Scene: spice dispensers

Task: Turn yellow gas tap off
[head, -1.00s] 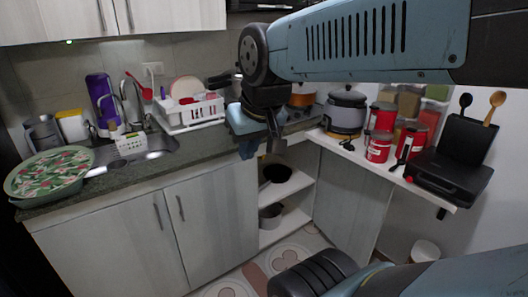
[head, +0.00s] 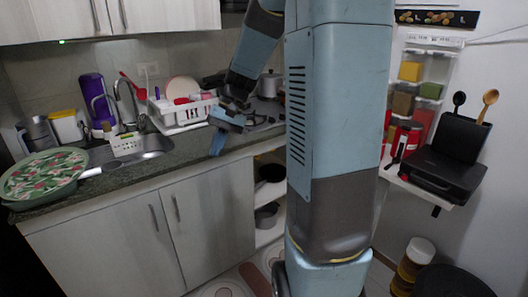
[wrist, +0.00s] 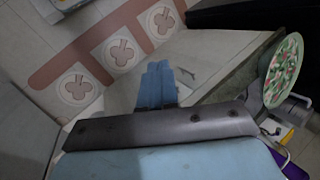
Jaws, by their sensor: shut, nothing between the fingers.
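I cannot make out a yellow gas tap in either view. My arm hides much of the middle of the head view, including the right part of the stove and the corner beside it. My gripper (head: 217,146) hangs in front of the counter edge, below the white dish rack and left of the open shelves. In the wrist view its blue fingers (wrist: 157,84) lie side by side, shut and empty, with cabinet front and floor beyond them.
The stove (head: 262,116) with a silver pot (head: 270,84) is behind my gripper. The dish rack (head: 182,112), sink (head: 140,152) and green patterned tray (head: 44,174) are to the left. A black grill (head: 446,168) sits on the right shelf.

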